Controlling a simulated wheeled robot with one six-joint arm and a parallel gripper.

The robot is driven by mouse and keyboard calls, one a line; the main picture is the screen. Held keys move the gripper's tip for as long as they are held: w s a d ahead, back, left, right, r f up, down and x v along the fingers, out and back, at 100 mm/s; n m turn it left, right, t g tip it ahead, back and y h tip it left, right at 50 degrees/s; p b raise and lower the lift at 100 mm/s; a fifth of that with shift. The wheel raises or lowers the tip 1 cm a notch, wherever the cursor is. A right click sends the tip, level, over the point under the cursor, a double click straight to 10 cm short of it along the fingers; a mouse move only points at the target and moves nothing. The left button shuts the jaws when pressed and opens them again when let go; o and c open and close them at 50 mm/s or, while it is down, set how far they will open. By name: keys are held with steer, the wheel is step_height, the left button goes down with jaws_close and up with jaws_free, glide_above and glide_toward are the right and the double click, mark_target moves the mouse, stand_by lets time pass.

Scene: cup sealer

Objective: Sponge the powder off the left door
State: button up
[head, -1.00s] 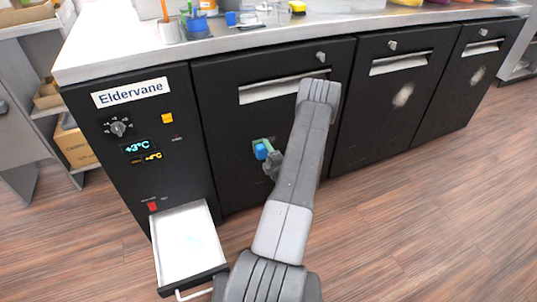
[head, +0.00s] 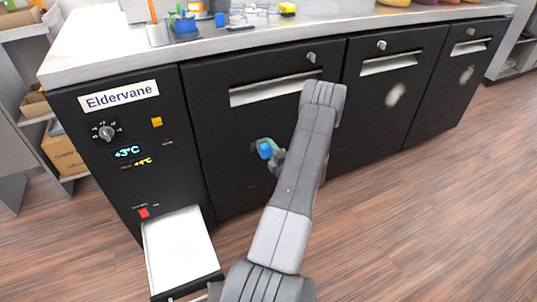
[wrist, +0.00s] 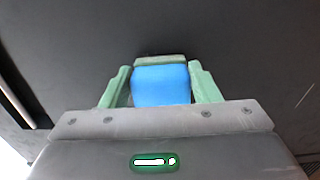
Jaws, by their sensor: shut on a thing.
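The left door (head: 228,138) is a black panel under the counter with a pale handle slot along its top. I see no clear white powder patch on its visible part; my arm and gripper hide some of it. My gripper (head: 268,147) is in front of the door's middle. It is shut on a blue sponge (head: 265,151), held between the green fingers. In the wrist view, the sponge (wrist: 162,84) sits between both fingers (wrist: 160,88), with the dark door surface (wrist: 230,40) beyond. I cannot tell whether the sponge touches the door.
The middle door (head: 396,92) and right door (head: 467,75) each bear a whitish patch. An open white drawer (head: 180,250) juts out low at the left, below the control panel (head: 122,150). Cups and tools stand on the counter (head: 110,45). The wooden floor at right is clear.

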steer(key=shift+w+d+b, duration=0.25)
steer(key=shift+d+b, duration=0.05)
steer(key=shift+d, duration=0.3)
steer(key=shift+w+d+b, duration=0.25)
steer(key=shift+d, duration=0.3)
steer(key=shift+a, duration=0.1)
steer(key=shift+s+a+b, duration=0.15)
steer(key=shift+s+a, duration=0.35)
steer(key=shift+a, duration=0.65)
steer(key=shift+s+a+b, duration=0.15)
steer(key=shift+s+a, duration=0.3)
steer(key=shift+a, duration=0.75)
steer(key=shift+s+a+b, duration=0.15)
steer(key=shift+s+a, duration=0.35)
steer(key=shift+a, duration=0.65)
steer(key=shift+d, duration=0.1)
steer(key=v, duration=0.6)
steer(key=shift+d, duration=0.1)
